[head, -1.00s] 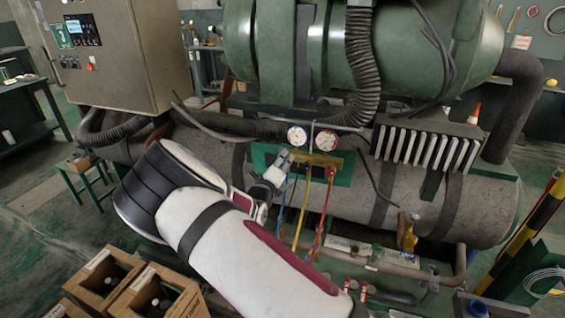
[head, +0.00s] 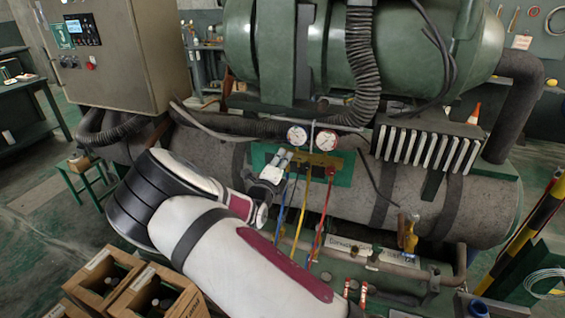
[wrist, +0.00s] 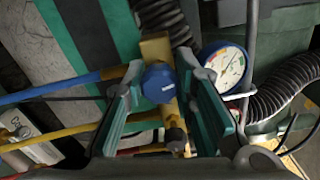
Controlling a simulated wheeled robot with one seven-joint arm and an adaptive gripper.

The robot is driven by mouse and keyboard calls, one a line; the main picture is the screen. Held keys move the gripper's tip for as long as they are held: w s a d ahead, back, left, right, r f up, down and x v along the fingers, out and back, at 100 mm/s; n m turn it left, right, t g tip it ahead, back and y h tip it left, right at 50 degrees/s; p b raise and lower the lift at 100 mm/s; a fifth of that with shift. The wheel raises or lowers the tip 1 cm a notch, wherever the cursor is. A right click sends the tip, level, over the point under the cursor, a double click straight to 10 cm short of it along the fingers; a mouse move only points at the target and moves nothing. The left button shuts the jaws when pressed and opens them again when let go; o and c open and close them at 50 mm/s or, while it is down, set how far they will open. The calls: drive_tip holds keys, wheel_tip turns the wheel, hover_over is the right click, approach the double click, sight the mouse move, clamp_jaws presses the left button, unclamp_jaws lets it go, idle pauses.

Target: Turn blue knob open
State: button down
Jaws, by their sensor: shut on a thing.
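The blue knob (wrist: 159,84) sits on the brass manifold (wrist: 156,50) in the wrist view. My gripper (wrist: 161,80) has its two teal fingers on either side of the knob and is shut on it. In the head view my gripper (head: 286,158) is at the left end of the manifold, below the gauges, and hides the blue knob. A blue-rimmed gauge (wrist: 224,66) is just right of the fingers; it also shows in the head view (head: 297,136), beside a red-rimmed gauge (head: 326,141).
Blue (head: 280,208), yellow (head: 301,215) and red (head: 321,222) hoses hang from the manifold. A black corrugated hose (head: 362,70) runs above it. The grey horizontal tank (head: 455,205) lies behind. Wooden crates (head: 104,278) with bottles stand at the lower left.

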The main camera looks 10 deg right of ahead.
drive_tip(key=c, duration=1.3)
unclamp_jaws()
drive_tip(key=shift+s+a, duration=0.1)
drive_tip(key=v, duration=1.1)
drive_tip(key=shift+s+a, duration=0.2)
drive_tip(key=shift+s, duration=0.15)
